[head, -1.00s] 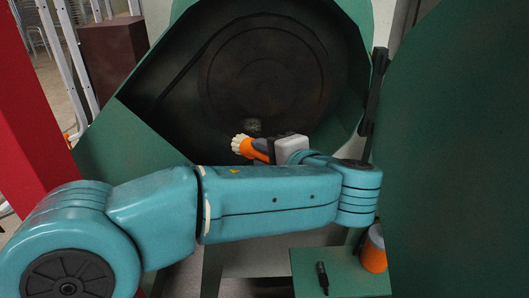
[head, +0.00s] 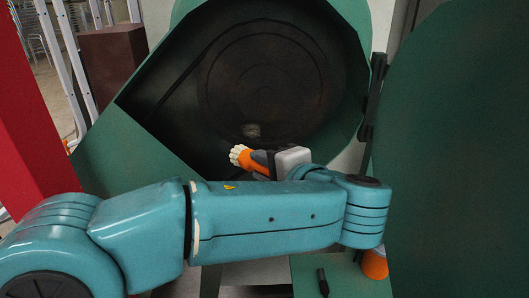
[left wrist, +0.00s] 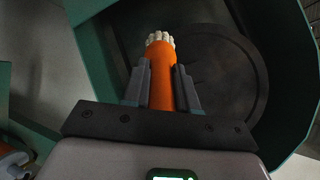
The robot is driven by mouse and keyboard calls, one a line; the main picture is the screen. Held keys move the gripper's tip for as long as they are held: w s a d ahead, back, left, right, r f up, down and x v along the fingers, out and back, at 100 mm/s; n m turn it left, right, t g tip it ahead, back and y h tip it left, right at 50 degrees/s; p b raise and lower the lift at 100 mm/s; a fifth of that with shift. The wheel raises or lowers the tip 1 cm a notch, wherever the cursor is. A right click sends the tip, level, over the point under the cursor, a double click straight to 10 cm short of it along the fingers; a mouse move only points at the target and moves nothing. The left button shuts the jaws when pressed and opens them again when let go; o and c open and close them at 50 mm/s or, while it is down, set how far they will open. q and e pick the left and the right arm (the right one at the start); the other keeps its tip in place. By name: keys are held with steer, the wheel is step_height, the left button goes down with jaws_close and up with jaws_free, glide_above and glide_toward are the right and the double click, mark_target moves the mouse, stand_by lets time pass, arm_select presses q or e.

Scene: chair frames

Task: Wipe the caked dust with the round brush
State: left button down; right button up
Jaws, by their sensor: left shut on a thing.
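The round brush (head: 240,156) has an orange handle and pale bristles. My left gripper (head: 262,162) is shut on its handle inside the open green housing. In the left wrist view the brush (left wrist: 160,70) stands between the two fingers (left wrist: 161,88), bristles pointing away from me. The caked dust (head: 252,130) is a small pale patch low on the dark round disc. The bristles are just below and left of it in the head view and seem apart from it. The patch cannot be made out in the left wrist view. My right gripper is not in view.
The green housing (head: 130,150) has a raised rim around the dark recess. A large green panel (head: 460,150) stands at the right. A green shelf (head: 340,282) at lower right carries an orange can (head: 374,265) and a small dark tool (head: 323,282). A red post (head: 25,130) stands left.

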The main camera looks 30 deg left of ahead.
arm_select(q)
steer(key=w+a+p, duration=0.2)
steer(key=w+a, duration=0.2)
steer(key=w, duration=0.2)
steer(key=shift+w, duration=0.3)
steer(key=shift+w+a, duration=0.2)
steer(key=shift+w, duration=0.05)
stand_by(0.8)
steer(key=shift+w+d+p, duration=0.5)
steer(key=shift+d+p, duration=0.1)
steer(key=shift+d, duration=0.25)
steer(key=shift+w+d+p, duration=0.45)
steer(key=shift+w+d, duration=0.1)
steer(key=shift+d, duration=0.3)
